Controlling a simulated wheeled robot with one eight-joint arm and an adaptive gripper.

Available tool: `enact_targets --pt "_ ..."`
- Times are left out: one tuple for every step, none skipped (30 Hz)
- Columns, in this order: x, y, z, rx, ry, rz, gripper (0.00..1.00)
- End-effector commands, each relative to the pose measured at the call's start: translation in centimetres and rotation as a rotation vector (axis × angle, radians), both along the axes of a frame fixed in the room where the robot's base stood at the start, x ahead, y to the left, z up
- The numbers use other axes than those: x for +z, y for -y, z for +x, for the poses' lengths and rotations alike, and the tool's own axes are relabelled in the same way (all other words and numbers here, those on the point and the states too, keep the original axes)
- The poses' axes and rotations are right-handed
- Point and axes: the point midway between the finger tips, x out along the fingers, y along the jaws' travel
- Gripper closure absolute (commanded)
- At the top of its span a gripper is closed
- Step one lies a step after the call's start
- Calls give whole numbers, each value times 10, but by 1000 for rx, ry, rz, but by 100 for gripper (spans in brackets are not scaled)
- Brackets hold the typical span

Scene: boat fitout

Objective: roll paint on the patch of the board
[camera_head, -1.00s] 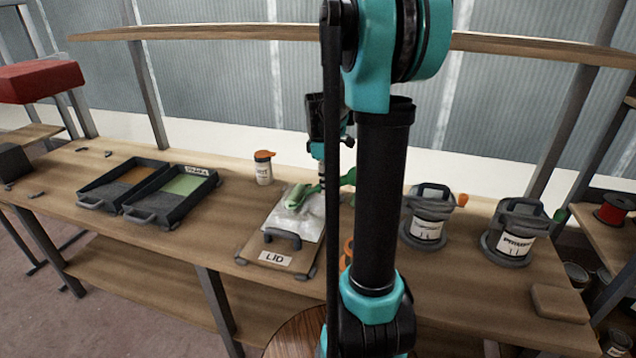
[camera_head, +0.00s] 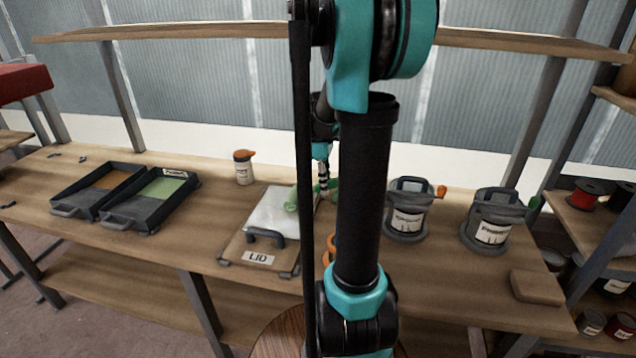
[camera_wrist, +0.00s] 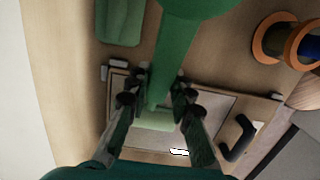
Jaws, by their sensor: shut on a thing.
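The wooden board (camera_head: 237,240), labelled LID, lies on the bench with a dark handle (camera_head: 266,238) near its front edge. Its pale grey-white patch (camera_head: 270,208) also shows in the wrist view (camera_wrist: 212,108). My gripper (camera_wrist: 158,98) is shut on the green handle of the paint roller (camera_wrist: 168,60). The roller's pale green head (camera_wrist: 158,119) is over the patch; I cannot tell whether it touches. In the head view the roller (camera_head: 291,206) shows at the patch's right part, and my arm hides much of the gripper.
Two dark trays, one with orange-brown paint (camera_head: 112,180) and one with green (camera_head: 168,188), stand left. A white bottle with orange cap (camera_head: 243,168) stands behind the board. Two labelled cans (camera_head: 408,220) (camera_head: 492,232) and a brown block (camera_head: 537,287) are right.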

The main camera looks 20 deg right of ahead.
Motion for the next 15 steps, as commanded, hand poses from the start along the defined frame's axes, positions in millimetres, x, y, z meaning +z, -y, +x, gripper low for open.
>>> enact_targets --pt "0 0 0 0 -1 -1 100" --pt "0 0 0 0 -1 -1 100" --pt "0 0 0 1 -1 -1 100" --pt "0 0 0 1 -1 -1 100" --pt "0 0 0 1 -1 -1 100" --pt "0 0 0 0 -1 -1 100" --pt "0 1 -1 0 -1 -1 100" --pt "0 2 -2 0 -1 -1 100" --pt "0 5 -3 -1 0 -1 100" --pt "0 7 -5 -1 -1 -2 100" --pt "0 10 -7 -2 -1 -2 100" --pt "0 14 -10 -3 0 -1 100" --pt "1 17 -12 -3 0 -1 100" --pt "1 20 -14 -3 0 -1 100" --pt "1 24 -17 -3 0 -1 100"
